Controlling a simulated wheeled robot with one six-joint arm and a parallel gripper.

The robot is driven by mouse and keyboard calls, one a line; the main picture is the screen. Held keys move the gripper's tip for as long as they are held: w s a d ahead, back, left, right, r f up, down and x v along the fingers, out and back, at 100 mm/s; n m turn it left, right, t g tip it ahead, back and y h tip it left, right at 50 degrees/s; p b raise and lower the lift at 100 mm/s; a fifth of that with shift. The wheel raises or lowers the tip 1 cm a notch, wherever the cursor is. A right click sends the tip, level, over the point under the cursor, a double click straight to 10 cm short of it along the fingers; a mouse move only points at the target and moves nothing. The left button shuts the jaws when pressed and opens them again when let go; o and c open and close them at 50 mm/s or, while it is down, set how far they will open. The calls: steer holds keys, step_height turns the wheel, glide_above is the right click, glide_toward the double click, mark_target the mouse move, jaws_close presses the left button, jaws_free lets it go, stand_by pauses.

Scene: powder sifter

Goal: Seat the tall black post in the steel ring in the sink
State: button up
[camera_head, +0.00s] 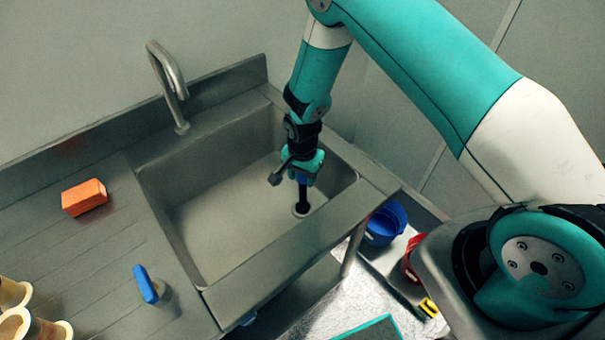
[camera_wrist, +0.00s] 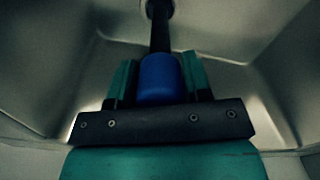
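The tall black post (camera_head: 303,199) is upright in the sink (camera_head: 240,205), below my gripper (camera_head: 304,179). In the wrist view the post (camera_wrist: 160,36) has a thick blue top (camera_wrist: 159,82), which sits between the two teal fingers of my gripper (camera_wrist: 160,76). The fingers are closed in on the blue part. The steel ring (camera_head: 299,212) is on the sink floor near the front right corner. The post's lower end meets the ring in the picture. I cannot tell how deep it sits, or whether it touches. The ring also shows partly at the top edge of the wrist view (camera_wrist: 146,9).
The sink walls (camera_head: 345,185) stand close on the right. A tap (camera_head: 168,75) rises behind the sink. An orange block (camera_head: 84,198) and a blue-handled item (camera_head: 146,284) lie on the left drainboard, with beige cups (camera_head: 45,330) at its edge. Blue and red containers stand on the floor.

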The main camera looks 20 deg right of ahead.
steer(key=shift+o, duration=1.4)
step_height(320, 180, up, 12)
steer(key=b, duration=0.2)
steer(key=shift+f+b, duration=0.15)
steer(key=shift+b, duration=0.2)
steer(key=s+a+r+n+y, duration=0.1)
steer(key=s+a+r+n, duration=0.1)
steer(key=s+r+n, duration=0.45)
steer(key=s+a+r+n+y, duration=0.1)
steer(key=s+r, duration=0.2)
steer(key=r, duration=0.6)
steer(key=s+r+n+y, duration=0.1)
steer(key=s+r+n, duration=0.2)
steer(key=s+n, duration=0.2)
steer(key=s+a+r+n+y, duration=0.1)
steer(key=s+r+n, duration=0.3)
steer(key=s, duration=0.6)
steer(key=shift+s+a+r+n, duration=0.15)
steer(key=shift+a+r+n, duration=0.1)
steer(key=shift+a+n, duration=0.1)
